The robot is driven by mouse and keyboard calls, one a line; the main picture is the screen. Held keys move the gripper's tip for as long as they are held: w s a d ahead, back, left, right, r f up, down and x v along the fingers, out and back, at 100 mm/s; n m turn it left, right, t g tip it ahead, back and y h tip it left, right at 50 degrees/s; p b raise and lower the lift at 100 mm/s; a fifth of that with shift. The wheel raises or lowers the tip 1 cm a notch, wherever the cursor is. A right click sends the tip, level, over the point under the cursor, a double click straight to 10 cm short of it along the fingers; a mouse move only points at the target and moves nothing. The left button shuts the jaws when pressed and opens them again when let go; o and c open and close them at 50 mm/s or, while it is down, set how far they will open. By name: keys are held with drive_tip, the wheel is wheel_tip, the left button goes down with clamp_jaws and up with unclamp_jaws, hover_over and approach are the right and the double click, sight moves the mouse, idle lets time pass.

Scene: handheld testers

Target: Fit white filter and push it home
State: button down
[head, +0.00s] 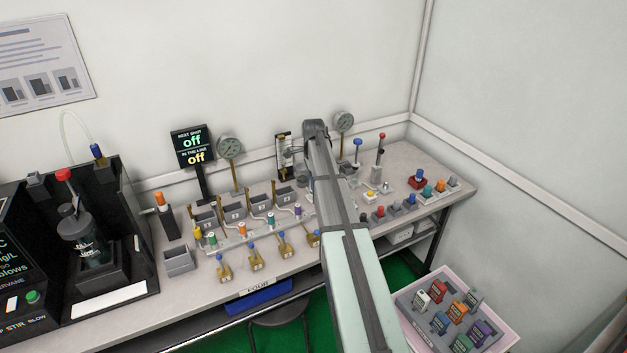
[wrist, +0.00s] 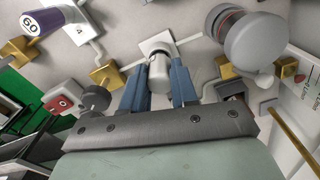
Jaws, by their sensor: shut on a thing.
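In the wrist view my gripper (wrist: 158,70) has its two blue fingers closed on the sides of a white cylinder, which I take to be the white filter (wrist: 159,74). A white square plate (wrist: 157,45) with a thin line running from it shows just beyond the filter's far end. I cannot tell whether the filter touches the plate or is seated in it. In the head view my arm reaches over the bench to its back, and it hides the gripper and filter.
A large grey round part (wrist: 250,42) with a red ring stands close to the right finger. A red-faced block (wrist: 62,103) and a purple cylinder (wrist: 45,18) lie left. The bench (head: 280,265) is crowded with valves. A display (head: 193,147) reads off twice. A pink crate (head: 497,335) holds coloured blocks.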

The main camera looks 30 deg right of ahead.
drive_tip(key=shift+f, duration=0.6)
drive_tip(key=c, duration=0.8)
unclamp_jaws()
drive_tip(key=shift+r, duration=0.1)
wheel_tip(320, 180, up, 14)
drive_tip(key=shift+f, duration=0.2)
